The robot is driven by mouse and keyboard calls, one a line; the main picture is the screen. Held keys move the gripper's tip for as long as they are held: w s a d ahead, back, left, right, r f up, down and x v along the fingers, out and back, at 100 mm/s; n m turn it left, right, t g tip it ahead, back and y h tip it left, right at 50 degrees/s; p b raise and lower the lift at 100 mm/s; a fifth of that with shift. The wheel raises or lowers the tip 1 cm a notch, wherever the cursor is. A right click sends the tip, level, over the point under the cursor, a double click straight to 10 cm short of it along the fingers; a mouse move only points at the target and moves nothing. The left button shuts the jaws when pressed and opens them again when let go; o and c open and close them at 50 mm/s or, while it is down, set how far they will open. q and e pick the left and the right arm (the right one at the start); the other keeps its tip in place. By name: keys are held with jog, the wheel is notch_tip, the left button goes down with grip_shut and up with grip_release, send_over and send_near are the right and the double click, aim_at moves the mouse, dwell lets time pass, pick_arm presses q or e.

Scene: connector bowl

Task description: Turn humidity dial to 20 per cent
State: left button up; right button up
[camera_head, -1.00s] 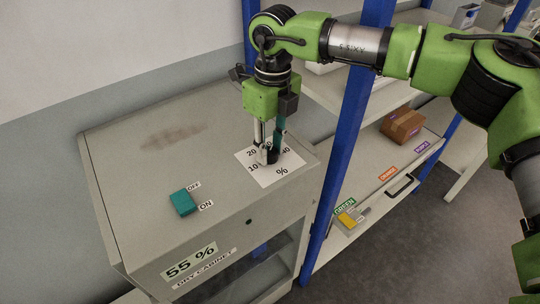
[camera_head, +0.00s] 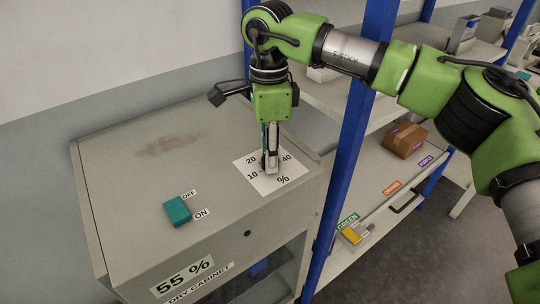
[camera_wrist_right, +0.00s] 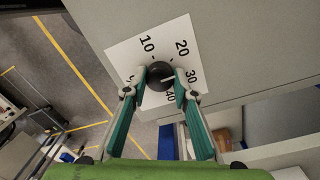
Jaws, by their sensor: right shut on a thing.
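The humidity dial is a dark round knob (camera_wrist_right: 158,72) on a white card (camera_wrist_right: 122,53) marked 10, 20, 30 and 40 in the right wrist view. A white line on the knob points toward the 30. My right gripper (camera_wrist_right: 164,86) is shut on the knob, with one teal-lined finger on each side. In the head view the right gripper (camera_head: 270,168) points straight down at the card, and its fingers mostly hide the knob. The dry cabinet (camera_head: 110,175) reads 55 % on its front display (camera_head: 183,277). My left gripper is not in view.
A teal switch (camera_head: 177,211) with OFF and ON labels sits on the cabinet top, left of the card. A blue post (camera_head: 347,150) stands close to the cabinet's right side. Shelves beyond hold a brown box (camera_head: 405,139) and a yellow item (camera_head: 352,235).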

jog(key=n, duration=0.5)
jog(key=shift+n, duration=0.3)
jog(key=shift+r, duration=0.1)
dwell(0.3)
jog(key=o, duration=1.1)
jog(key=r, duration=1.2)
jog(key=shift+w+a, duration=0.2)
jog(key=shift+f, duration=0.1)
